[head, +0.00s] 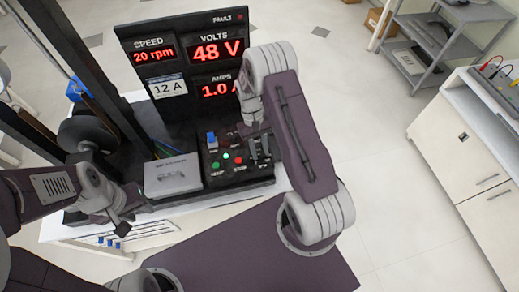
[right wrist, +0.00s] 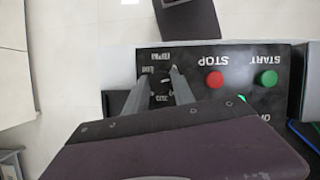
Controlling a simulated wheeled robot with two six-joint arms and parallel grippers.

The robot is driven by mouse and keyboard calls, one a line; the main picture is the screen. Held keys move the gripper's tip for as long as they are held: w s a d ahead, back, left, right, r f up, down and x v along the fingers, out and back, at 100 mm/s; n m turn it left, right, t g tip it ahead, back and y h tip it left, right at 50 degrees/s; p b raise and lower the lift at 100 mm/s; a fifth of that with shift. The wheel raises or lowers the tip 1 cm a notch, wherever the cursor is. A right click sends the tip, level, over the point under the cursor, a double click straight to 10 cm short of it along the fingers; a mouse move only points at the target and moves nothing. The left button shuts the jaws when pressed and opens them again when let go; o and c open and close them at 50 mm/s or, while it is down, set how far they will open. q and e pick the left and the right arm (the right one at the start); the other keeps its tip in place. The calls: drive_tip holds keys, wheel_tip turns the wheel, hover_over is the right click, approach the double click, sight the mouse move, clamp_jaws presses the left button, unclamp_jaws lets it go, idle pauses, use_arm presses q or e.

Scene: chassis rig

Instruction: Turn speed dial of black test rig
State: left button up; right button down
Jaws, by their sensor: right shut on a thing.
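The black test rig (head: 185,70) stands on a white bench, its red displays reading SPEED 20 rpm, 48 V and about 1.0 amps. Its sloped control panel (head: 232,178) carries green and red buttons. The speed dial (right wrist: 160,84) is a dark knob at the panel corner in the right wrist view, its label partly hidden. My right gripper (right wrist: 161,72) is shut on it, one finger on each side. In the head view my right gripper (head: 262,150) covers the dial. My left gripper (head: 122,216) is left of the panel, away from it; its finger gap is unclear.
A grey box (head: 172,176) sits left of the panel. The green START (right wrist: 268,78) and red STOP (right wrist: 215,80) buttons are close beside my right fingers. A blue switch (head: 211,138) stands on the panel. A cabinet (head: 470,150) and grey shelf are at the right, with clear floor between.

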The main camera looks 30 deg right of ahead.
drive_tip(key=m+y, duration=0.1)
drive_tip(key=m, duration=0.2)
drive_tip(key=m+t+y+p, duration=0.1)
drive_tip(key=m, duration=0.2)
drive_tip(key=shift+d+r+m, duration=0.15)
drive_tip(key=shift+d+m, duration=0.05)
drive_tip(key=shift+m, duration=0.1)
drive_tip(key=m+y, duration=0.1)
drive_tip(key=m, duration=0.1)
drive_tip(key=m+t, duration=0.1)
drive_tip(key=m, duration=0.2)
drive_tip(key=shift+s+d+t+y+p, duration=0.1)
drive_tip(key=shift+t+y+p, duration=0.2)
drive_tip(key=shift+y+p, duration=0.1)
drive_tip(key=m+t, duration=0.1)
drive_tip(key=m, duration=0.3)
drive_tip(key=m+t+b, duration=0.2)
drive_tip(key=m, duration=0.2)
drive_tip(key=shift+s, duration=0.2)
drive_tip(key=shift+m, duration=0.3)
drive_tip(key=c, duration=1.1)
unclamp_jaws()
